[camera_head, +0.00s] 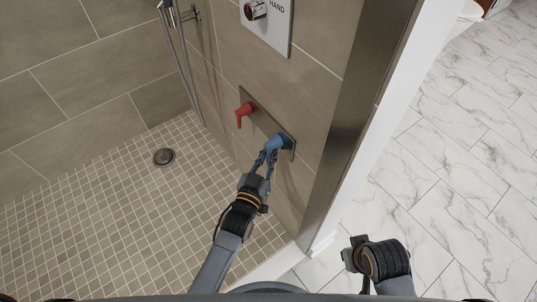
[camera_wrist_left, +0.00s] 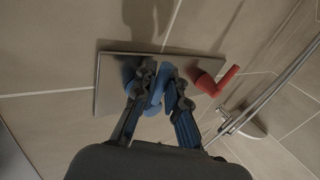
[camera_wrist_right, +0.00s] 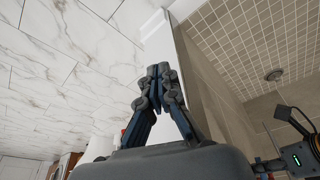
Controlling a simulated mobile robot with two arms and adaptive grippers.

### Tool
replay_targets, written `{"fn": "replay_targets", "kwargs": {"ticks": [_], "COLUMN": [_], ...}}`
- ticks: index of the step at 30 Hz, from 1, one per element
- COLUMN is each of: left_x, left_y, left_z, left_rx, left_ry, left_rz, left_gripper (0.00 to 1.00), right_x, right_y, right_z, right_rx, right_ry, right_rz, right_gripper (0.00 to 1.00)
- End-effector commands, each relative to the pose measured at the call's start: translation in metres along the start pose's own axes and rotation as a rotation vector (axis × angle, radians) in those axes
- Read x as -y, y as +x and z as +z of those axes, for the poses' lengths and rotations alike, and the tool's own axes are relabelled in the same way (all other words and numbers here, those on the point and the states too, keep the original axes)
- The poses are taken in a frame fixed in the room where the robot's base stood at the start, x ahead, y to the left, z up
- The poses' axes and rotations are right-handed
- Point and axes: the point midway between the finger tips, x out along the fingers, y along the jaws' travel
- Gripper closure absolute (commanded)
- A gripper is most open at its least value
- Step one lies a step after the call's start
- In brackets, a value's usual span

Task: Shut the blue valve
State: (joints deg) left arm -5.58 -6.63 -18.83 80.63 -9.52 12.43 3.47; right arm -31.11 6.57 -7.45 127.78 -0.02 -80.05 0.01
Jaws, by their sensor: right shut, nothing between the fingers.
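The blue valve (camera_head: 278,142) is a lever handle at the lower right end of a metal plate (camera_head: 262,117) on the tiled shower wall. My left gripper (camera_head: 266,158) is at the blue handle. In the left wrist view its fingers (camera_wrist_left: 158,88) stand on both sides of the blue valve (camera_wrist_left: 155,101), with blue showing between and beside them. I cannot tell whether they press on it. My right gripper (camera_wrist_right: 158,75) is shut and empty, with its fingertips together, away from the valve.
A red lever valve (camera_head: 245,112) sits on the same plate, up and left of the blue one. A control panel (camera_head: 267,22) is above. A metal rail (camera_head: 181,60) runs along the wall. The drain (camera_head: 163,157) is in the shower floor. A wall edge (camera_head: 365,110) separates the marble floor.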

Motion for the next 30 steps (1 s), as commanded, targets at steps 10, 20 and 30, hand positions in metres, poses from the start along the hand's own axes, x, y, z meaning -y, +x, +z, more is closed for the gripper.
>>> {"fn": "replay_targets", "kwargs": {"ticks": [10,20,30], "left_x": [0.003,0.004,0.004], "left_y": [0.002,0.002,0.002], "left_z": [0.002,0.000,0.000], "left_rx": [-0.053,-0.064,-0.063], "left_ry": [0.080,0.097,0.096], "left_rz": [0.002,0.002,0.002], "left_gripper": [1.00,1.00,0.78], "right_x": [-0.001,-0.001,-0.002], "right_y": [-0.035,-0.043,-0.043], "right_z": [-0.003,-0.003,-0.003], "right_rx": [-0.023,-0.022,-0.023], "right_ry": [0.001,0.002,0.002], "right_rz": [0.002,0.003,0.004], "right_gripper": [1.00,1.00,1.00]}}
